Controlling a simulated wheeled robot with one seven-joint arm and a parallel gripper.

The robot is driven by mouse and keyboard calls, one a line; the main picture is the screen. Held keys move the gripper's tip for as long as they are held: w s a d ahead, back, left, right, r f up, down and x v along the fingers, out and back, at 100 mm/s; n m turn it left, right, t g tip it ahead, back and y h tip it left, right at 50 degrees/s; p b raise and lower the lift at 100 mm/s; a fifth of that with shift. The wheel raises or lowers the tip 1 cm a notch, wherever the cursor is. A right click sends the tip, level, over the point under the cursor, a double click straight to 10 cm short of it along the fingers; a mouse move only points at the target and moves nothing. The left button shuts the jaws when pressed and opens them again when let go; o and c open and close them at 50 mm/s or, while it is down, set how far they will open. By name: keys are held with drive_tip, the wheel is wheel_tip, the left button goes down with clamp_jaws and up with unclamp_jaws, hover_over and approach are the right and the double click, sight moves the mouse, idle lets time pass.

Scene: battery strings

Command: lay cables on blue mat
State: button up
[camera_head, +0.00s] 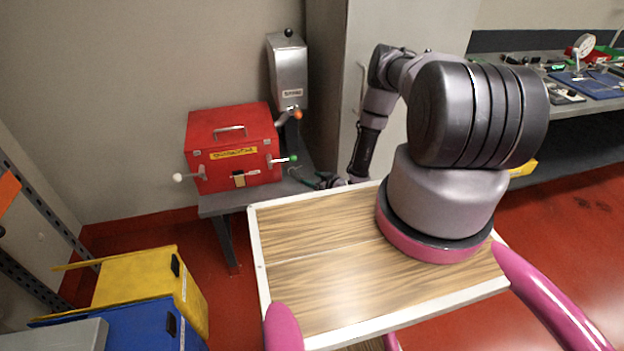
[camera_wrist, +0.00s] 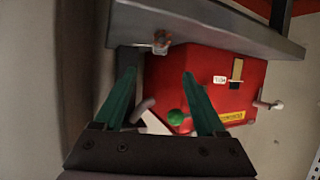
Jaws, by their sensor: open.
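The blue mat (camera_head: 598,87) lies on the dark bench at the far right in the head view, with small items on it. I cannot make out any cables clearly in either view. My gripper (camera_wrist: 158,73) is open, its two green fingers apart and nothing seen held between them. In the head view my gripper (camera_head: 308,178) is small and partly hard to see, beside the red box (camera_head: 230,135) at its lower right. In the wrist view the red box (camera_wrist: 240,85) appears upside down beyond the fingers, with a green-knobbed lever (camera_wrist: 177,117) near the right finger.
The red box stands on a grey bench (camera_head: 222,203) with a metal dispenser-like unit (camera_head: 288,70) behind it. Yellow (camera_head: 140,275) and blue (camera_head: 118,322) bins stand at lower left. A pale cabinet (camera_head: 400,25) stands behind my arm. The dark bench (camera_head: 575,125) is at right; red floor lies before it.

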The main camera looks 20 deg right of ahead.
sight(296, 173)
drive_tip(key=x, duration=0.8)
drive_tip(key=shift+s+f, duration=0.15)
drive_tip(key=shift+f, duration=0.15)
drive_tip(key=shift+r+x, duration=0.15)
drive_tip(key=shift+x, duration=1.35)
drive_tip(key=shift+r+x, duration=0.15)
drive_tip(key=shift+x, duration=1.3)
clamp_jaws()
